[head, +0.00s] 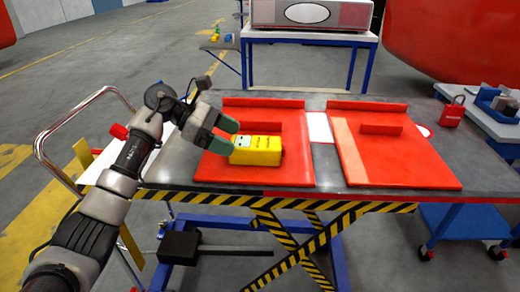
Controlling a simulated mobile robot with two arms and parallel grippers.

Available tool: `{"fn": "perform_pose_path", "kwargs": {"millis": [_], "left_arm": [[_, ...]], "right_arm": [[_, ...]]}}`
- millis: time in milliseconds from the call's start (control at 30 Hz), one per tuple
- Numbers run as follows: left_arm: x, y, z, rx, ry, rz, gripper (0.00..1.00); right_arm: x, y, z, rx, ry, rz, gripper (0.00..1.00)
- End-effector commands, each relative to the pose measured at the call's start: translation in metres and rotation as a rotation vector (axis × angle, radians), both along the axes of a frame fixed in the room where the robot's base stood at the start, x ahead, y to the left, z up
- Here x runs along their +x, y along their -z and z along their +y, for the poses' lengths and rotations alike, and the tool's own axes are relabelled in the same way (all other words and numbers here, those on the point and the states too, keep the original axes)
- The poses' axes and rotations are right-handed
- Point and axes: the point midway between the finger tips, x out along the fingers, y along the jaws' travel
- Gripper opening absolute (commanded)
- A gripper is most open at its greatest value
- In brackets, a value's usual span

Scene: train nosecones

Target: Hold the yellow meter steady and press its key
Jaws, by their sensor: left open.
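The yellow meter (265,152) lies on the left red panel (245,176) on the grey lift table. A small pale grey area shows on its left end, but I cannot make out the key. My left gripper (229,136) comes in from the left and is open, with green fingertips at the left end of the meter. One fingertip is above the meter's near-left corner and the other is farther back; I cannot tell whether they touch it. My right gripper is not in view.
A second red panel (405,160) with a raised block lies to the right. A red padlock (452,113) stands at the table's right end. A blue-legged bench (310,37) is behind. A chrome-railed cart (60,128) stands at the left.

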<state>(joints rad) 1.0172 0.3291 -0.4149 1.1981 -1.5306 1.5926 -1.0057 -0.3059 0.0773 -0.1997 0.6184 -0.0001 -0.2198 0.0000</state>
Motion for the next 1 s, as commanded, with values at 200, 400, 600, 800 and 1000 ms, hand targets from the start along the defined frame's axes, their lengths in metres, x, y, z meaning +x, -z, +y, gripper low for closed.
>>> {"fn": "perform_pose_path", "kwargs": {"millis": [200,400,600,800,1000], "left_arm": [[0.000,0.020,-0.029,0.001,0.001,0.000,0.81],[0.000,0.027,-0.047,0.001,0.001,-0.002,0.81],[0.000,0.030,-0.054,0.001,0.000,0.000,0.81],[0.000,0.030,-0.054,0.001,0.000,0.001,0.81],[0.000,0.030,-0.054,0.001,0.000,0.001,0.60]], "right_arm": [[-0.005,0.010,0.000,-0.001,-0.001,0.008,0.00],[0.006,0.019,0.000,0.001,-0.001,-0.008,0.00],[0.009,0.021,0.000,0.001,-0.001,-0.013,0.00],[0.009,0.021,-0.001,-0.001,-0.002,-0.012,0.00],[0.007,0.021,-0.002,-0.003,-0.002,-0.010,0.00]]}}
